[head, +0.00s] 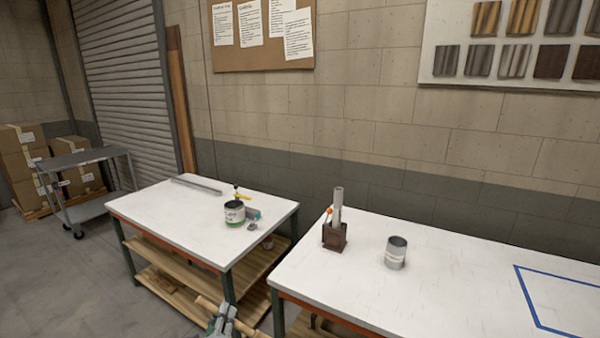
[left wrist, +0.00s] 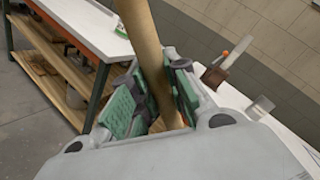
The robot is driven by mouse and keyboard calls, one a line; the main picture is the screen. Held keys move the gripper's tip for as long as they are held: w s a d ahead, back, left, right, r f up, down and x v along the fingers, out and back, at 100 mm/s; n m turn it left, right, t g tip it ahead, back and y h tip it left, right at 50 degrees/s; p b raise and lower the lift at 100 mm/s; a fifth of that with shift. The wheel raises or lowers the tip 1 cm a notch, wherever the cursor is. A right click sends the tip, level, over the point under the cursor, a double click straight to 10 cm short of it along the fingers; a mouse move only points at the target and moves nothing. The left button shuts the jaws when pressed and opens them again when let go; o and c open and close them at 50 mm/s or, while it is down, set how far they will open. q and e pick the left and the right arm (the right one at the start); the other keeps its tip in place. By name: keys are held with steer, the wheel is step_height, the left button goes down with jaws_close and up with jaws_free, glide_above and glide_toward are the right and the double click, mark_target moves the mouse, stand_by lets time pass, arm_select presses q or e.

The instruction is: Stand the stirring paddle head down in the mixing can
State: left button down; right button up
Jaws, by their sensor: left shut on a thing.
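My left gripper (head: 222,322) is at the bottom edge of the head view, in front of the tables. It is shut on the stirring paddle (head: 242,328), of which a tan wooden shaft shows. In the left wrist view the shaft (left wrist: 143,35) runs slantwise between the green finger pads of the gripper (left wrist: 155,98). I cannot make out the paddle's head. A grey open can (head: 395,257), likely the mixing can, stands upright on the right table, apart from the gripper. It also shows in the left wrist view (left wrist: 260,106). My right gripper is not in view.
A brown holder (head: 334,237) with an upright grey stick stands left of the grey can on the right table (head: 430,295). A green-banded can (head: 234,215) and small items stand on the left table (head: 165,218). A gap separates the tables.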

arm_select(q)
steer(key=m, duration=0.3)
steer(key=shift+m, duration=0.3)
steer(key=m+p, duration=0.1)
steer(key=m, duration=0.4)
steer(key=shift+r, duration=0.15)
steer(key=shift+p, duration=0.4)
steer(key=shift+r+p, duration=0.65)
steer(key=shift+r, duration=0.05)
steer(key=shift+r+p, duration=0.3)
steer(key=shift+p, duration=0.1)
